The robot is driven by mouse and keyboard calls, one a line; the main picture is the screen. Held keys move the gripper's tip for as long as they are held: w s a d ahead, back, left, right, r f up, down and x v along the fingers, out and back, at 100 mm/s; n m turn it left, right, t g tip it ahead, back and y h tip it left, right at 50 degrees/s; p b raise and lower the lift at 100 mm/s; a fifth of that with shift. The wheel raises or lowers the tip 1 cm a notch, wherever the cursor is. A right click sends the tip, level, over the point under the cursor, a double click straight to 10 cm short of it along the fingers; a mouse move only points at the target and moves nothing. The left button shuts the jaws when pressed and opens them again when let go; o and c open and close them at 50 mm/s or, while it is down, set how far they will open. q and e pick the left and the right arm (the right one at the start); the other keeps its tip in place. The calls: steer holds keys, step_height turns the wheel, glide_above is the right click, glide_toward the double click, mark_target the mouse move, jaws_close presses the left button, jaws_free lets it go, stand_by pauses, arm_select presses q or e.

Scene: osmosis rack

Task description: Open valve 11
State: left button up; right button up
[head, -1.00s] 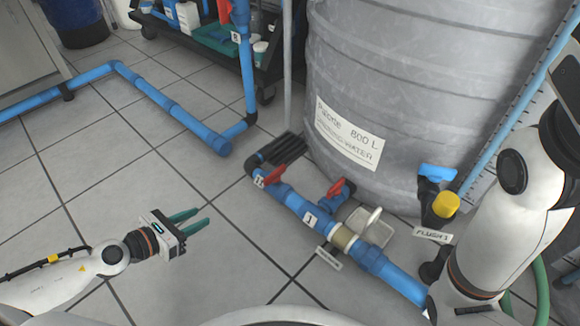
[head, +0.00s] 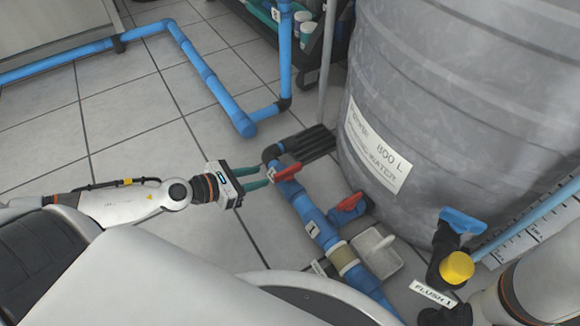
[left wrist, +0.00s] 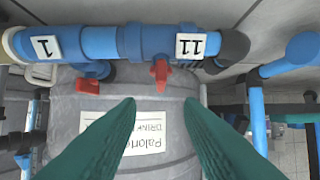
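Valve 11 has a red handle (head: 287,173) on the blue pipe at the foot of the grey tank. It also shows in the left wrist view (left wrist: 160,74), beside a label reading 11 (left wrist: 197,45). My left gripper (head: 267,176) is open, with two green fingers pointing at this handle. In the left wrist view the handle lies just beyond the fingertips (left wrist: 161,101), roughly centred between them. I cannot tell whether they touch it. My right arm shows at the lower right of the head view; its gripper is not seen.
A second red handle (head: 350,202) sits nearby on the pipe by label 1 (head: 312,229). The grey tank (head: 440,110) stands behind. A blue-handled valve (head: 462,221) with a yellow cap is at the right.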

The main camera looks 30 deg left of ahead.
mark_target(286, 170)
arm_select(q)
steer(key=x, duration=1)
steer(key=shift+w+d+f+p, duration=0.1)
steer(key=shift+w+f+p, duration=0.1)
steer(key=shift+p, duration=0.15)
steer(key=shift+r, duration=0.1)
jaws_close()
